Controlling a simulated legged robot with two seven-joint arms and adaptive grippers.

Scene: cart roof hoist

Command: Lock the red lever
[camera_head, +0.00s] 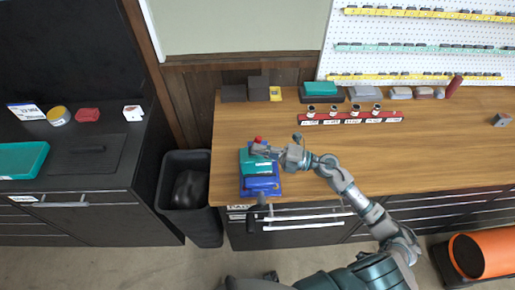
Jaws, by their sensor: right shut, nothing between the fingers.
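A small red part (258,140), likely the red lever, shows at the back edge of a teal block (252,168). The teal block sits against a blue block (262,185) near the left front corner of the wooden bench. My right gripper (260,150) is shut and empty over the top of the teal block, just in front of the red part. I cannot tell whether it touches the red part. The gripper hides part of the teal block and perhaps the lever's lower end. My left gripper does not show clearly.
The wooden bench (440,150) is mostly clear to the right. A red rack (350,118) with several sockets lies behind. Boxes line the back wall. A dark bin (205,225) stands left of the bench. An orange cylinder (485,252) lies on the right.

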